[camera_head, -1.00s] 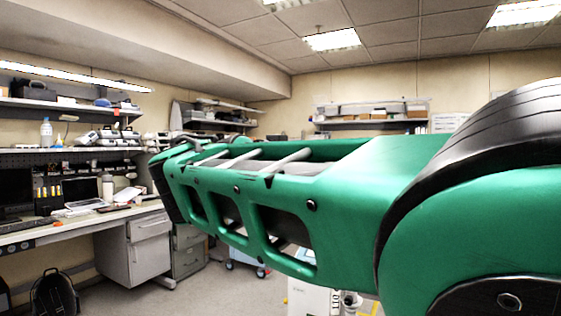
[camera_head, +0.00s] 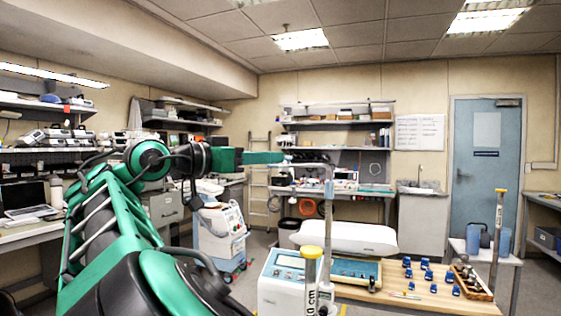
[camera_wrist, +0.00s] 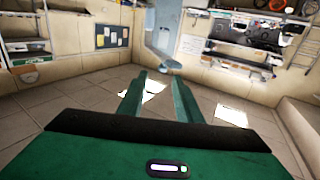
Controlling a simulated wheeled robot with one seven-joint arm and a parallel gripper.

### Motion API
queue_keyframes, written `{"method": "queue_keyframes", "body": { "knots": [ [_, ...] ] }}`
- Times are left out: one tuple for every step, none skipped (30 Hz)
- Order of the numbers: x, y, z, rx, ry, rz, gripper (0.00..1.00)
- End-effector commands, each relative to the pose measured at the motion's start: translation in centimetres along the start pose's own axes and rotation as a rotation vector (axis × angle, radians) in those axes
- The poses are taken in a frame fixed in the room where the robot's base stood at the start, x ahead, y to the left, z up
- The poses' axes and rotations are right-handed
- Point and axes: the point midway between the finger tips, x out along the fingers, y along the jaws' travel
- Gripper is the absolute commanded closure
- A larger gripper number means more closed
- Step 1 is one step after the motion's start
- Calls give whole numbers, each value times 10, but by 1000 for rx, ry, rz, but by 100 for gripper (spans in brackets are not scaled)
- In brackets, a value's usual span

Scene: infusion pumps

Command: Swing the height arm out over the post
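My gripper (camera_head: 282,158) is at the end of my green arm, raised in the middle of the head view. In the wrist view its two green fingers (camera_wrist: 158,76) stand apart, with nothing visible between them. A grey upright pole (camera_head: 328,212) with a short horizontal bar (camera_head: 309,164) at its top stands just right of the gripper; this bar may be the height arm. The fingertips look close to the bar's left end, but I cannot tell whether they touch. A yellow-capped post marked "cm" (camera_head: 311,272) stands in front. Another yellow-topped post (camera_head: 498,225) stands at right.
A wooden bench (camera_head: 420,301) holds small blue items (camera_head: 426,264) and a tray of parts (camera_head: 472,282). A white scale-like pan (camera_head: 345,237) and a white device (camera_head: 283,284) are near the pole. A wheeled white-blue cart (camera_head: 218,238) stands left of them. Open floor shows behind.

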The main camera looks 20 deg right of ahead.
Motion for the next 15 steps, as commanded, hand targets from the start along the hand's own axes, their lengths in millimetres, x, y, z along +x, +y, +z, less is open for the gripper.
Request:
{"method": "queue_keyframes", "body": {
  "knots": [
    [5, -1, 1, -1, -2, -5, 69],
    [8, -2, 1, -2, -2, -7, 69],
    [14, -2, 0, -2, -1, -10, 69],
    [18, -3, 0, -1, -1, -11, 69],
    [23, -3, 1, -2, -2, -12, 69],
    [30, -4, 1, -2, -2, -14, 69],
    [35, -4, 0, -1, -1, -14, 69],
    [39, -4, 0, -1, -1, -15, 69],
    [45, -4, 1, -3, -1, -16, 69],
    [50, -4, 1, -2, -1, -16, 69],
    [54, -4, 0, -1, 0, -16, 69],
    [59, -5, 0, -1, 0, -16, 69],
    [63, -5, 0, -1, -1, -17, 69],
    [66, -5, 0, -2, -1, -17, 69],
    [69, -5, 0, -1, 0, -17, 69]
  ]
}}
